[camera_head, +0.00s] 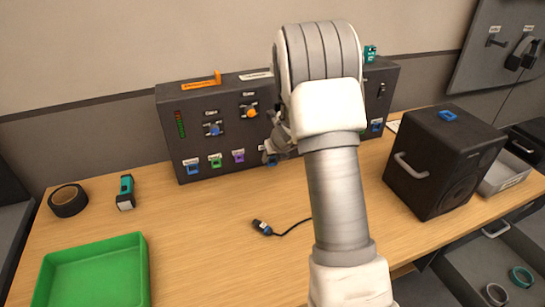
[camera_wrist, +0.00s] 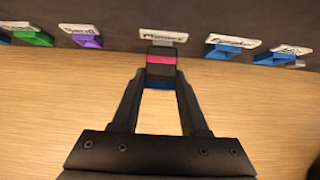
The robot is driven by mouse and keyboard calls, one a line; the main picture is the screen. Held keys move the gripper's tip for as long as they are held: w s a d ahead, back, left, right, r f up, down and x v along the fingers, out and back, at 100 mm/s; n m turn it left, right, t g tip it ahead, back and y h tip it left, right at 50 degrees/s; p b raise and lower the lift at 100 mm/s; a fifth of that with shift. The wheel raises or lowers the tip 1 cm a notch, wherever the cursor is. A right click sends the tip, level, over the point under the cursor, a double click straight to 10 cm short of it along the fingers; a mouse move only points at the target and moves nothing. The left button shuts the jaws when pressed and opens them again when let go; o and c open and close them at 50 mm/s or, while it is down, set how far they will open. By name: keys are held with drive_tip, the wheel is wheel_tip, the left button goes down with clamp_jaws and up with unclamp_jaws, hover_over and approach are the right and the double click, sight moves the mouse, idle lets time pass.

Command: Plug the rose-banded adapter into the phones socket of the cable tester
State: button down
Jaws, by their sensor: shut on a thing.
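The rose-banded adapter (camera_wrist: 161,60) is dark with a pink band and shows in the wrist view between my fingertips. My gripper (camera_wrist: 160,78) is shut on it, in front of the cable tester's lower front. The adapter's far end is at the socket under the label reading Phones (camera_wrist: 163,35); whether it is seated in the socket cannot be told. In the head view my gripper (camera_head: 277,148) is at the front of the dark cable tester (camera_head: 190,145), and my arm hides the adapter and part of the panel.
Blue, green and purple sockets line the tester's lower edge, including a purple one (camera_wrist: 88,41) and a blue one (camera_wrist: 222,52) on either side. A black cable plug (camera_head: 262,227) lies on the table. A green tray (camera_head: 97,245), tape roll (camera_head: 69,200) and black speaker (camera_head: 440,165) stand around.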

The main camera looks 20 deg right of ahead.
drive_tip(key=shift+c, duration=1.7)
unclamp_jaws()
drive_tip(key=p+v, duration=0.6)
drive_tip(key=v, duration=1.1)
drive_tip(key=s+a+r+n+y, duration=0.2)
drive_tip(key=s+a+r+n, duration=0.2)
drive_tip(key=a+r+n, duration=0.4)
drive_tip(key=s+a+r+n+h, duration=0.1)
drive_tip(key=s+a+r+n, duration=0.1)
drive_tip(key=s+n, duration=0.9)
drive_tip(key=s+a+r+n+g+h, duration=0.1)
drive_tip(key=s+r+n, duration=0.3)
drive_tip(key=s+n, duration=0.8)
drive_tip(key=a+n, duration=0.1)
drive_tip(key=n, duration=0.4)
drive_tip(key=shift+p, duration=0.35)
